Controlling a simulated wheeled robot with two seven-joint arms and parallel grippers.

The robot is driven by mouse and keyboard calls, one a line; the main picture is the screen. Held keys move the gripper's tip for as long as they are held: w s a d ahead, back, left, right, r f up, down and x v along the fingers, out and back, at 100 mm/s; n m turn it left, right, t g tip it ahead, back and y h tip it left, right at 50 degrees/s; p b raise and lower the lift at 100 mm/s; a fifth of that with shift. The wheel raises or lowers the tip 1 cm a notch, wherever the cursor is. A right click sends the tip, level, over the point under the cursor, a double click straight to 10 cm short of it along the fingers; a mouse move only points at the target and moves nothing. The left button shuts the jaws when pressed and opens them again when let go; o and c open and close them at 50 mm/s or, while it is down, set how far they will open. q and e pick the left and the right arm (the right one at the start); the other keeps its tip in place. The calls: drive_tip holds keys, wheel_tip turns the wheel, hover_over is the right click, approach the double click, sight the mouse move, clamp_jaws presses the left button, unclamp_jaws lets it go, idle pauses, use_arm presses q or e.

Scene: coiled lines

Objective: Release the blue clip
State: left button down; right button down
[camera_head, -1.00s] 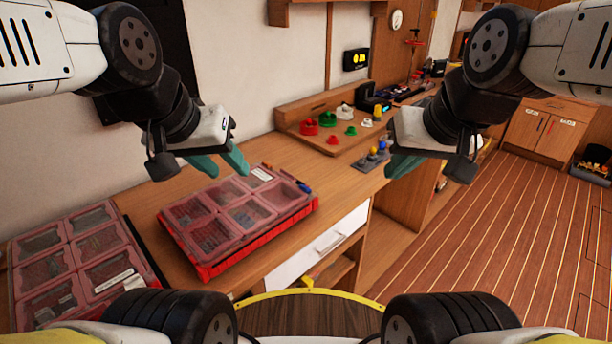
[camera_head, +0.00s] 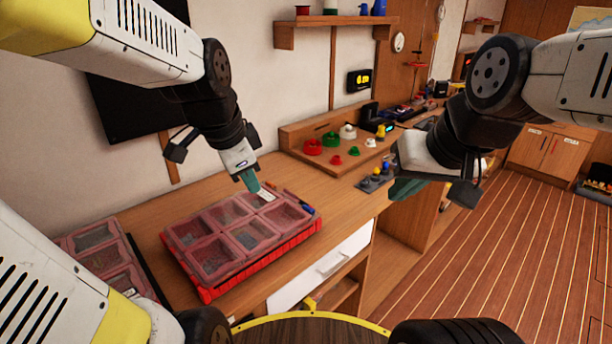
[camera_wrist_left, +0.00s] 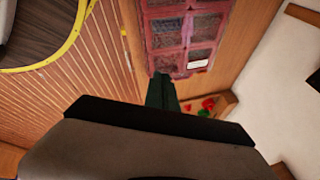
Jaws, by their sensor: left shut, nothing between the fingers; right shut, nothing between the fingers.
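A red organizer case (camera_head: 205,290) with clear compartment lids lies on the wooden bench. A small blue piece (camera_head: 308,208), which looks like the blue clip, sits at its right far corner. My left gripper (camera_head: 258,190) is shut and empty, pointing down over the far edge of the case, left of the blue piece and apart from it. In the left wrist view its green fingers (camera_wrist_left: 161,92) are together, with the case (camera_wrist_left: 188,40) beyond; I cannot make out the blue piece there. My right gripper (camera_head: 402,190) is shut and empty, right of the bench edge.
A second organizer case (camera_head: 100,255) lies at the left, partly hidden by my arm. A small orange-brown object (camera_head: 288,191) lies near the case's far corner. Spools, red (camera_head: 312,147) and green, stand behind. A grey panel with coloured knobs (camera_head: 375,178) is further right.

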sight(304, 213)
use_arm(q)
drive_tip(key=w+d+f+m+g+h, duration=0.1)
drive_tip(key=w+d+f+m, duration=0.2)
drive_tip(key=m, duration=1.1)
drive_tip(key=shift+w+f+g+h, duration=0.3)
drive_tip(key=shift+w+f, duration=1.6)
drive_tip(key=shift+w, duration=0.6)
drive_tip(key=shift+d+f, duration=0.1)
drive_tip(key=shift+f, duration=0.05)
drive_tip(key=shift+m, duration=0.3)
drive_tip(key=x, duration=1)
drive_tip(key=shift+d+f, duration=0.1)
drive_tip(key=shift+d, duration=0.1)
drive_tip(key=shift+w+d, duration=0.75)
drive_tip(key=shift+w, duration=0.1)
drive_tip(key=shift+w+d, duration=0.45)
drive_tip(key=shift+w, duration=0.1)
drive_tip(key=shift+r, duration=0.3)
